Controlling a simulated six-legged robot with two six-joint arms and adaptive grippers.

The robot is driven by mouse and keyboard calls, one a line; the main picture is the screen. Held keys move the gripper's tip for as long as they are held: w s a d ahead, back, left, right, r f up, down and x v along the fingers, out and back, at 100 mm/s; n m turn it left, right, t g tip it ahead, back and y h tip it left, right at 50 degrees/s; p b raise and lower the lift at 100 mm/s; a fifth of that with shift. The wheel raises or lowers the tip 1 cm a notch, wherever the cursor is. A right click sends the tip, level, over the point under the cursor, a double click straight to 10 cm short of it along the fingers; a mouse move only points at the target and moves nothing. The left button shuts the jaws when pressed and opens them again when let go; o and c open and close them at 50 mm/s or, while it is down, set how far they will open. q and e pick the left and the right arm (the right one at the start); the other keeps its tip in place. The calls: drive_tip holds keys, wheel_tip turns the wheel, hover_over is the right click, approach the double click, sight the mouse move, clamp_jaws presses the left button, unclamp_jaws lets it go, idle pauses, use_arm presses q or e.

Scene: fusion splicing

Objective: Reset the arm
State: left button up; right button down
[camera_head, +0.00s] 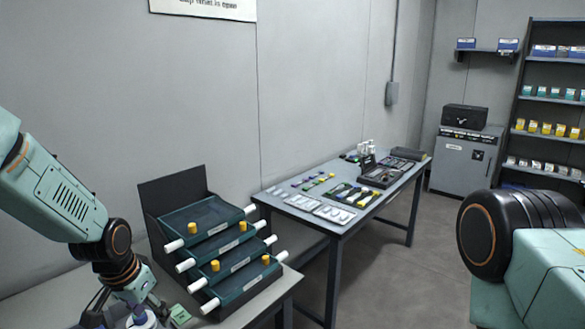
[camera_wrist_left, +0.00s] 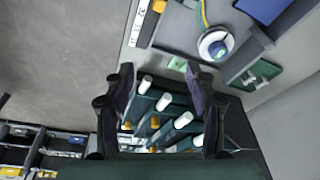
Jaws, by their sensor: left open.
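My left gripper (camera_head: 128,314) hangs at the lower left of the head view, partly cut off by the bottom edge. In the left wrist view its two dark fingers (camera_wrist_left: 160,74) stand wide apart, with nothing between their tips. Beyond them is a stepped rack of dark green trays with white rod ends and yellow knobs. The rack (camera_head: 228,262) stands right of the left arm in the head view. Part of my right arm shows at the right edge, but its gripper is out of frame.
A white round piece with a blue centre (camera_wrist_left: 216,46) lies near the left gripper, beside a small green card (camera_head: 179,315). A second table (camera_head: 345,215) bears tools and small parts. A grey cabinet (camera_head: 462,160) and stocked shelves stand behind. Floor between is clear.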

use_arm(q)
drive_tip(key=s+d+f+n+t+b, duration=0.1)
drive_tip(key=s+d+f+n+b, duration=0.2)
drive_tip(key=f, duration=0.5)
drive_tip(key=s+d+f+g+b, duration=0.1)
drive_tip(key=s+f+b, duration=0.1)
drive_tip(key=s+f, duration=0.5)
drive_tip(key=s+d+f+g+b, duration=0.1)
drive_tip(key=s+f+b, duration=0.2)
drive_tip(key=s, duration=1.1)
drive_tip(key=s+d+f+g+b, duration=0.1)
drive_tip(key=s+f+g+b, duration=0.1)
drive_tip(key=s+f, duration=0.8)
drive_tip(key=shift+s+f+n+b, duration=0.3)
drive_tip(key=shift+s+n+b, duration=0.15)
drive_tip(key=shift+s, duration=0.1)
drive_tip(key=shift+d+y, duration=0.1)
drive_tip(key=shift+y, duration=0.2)
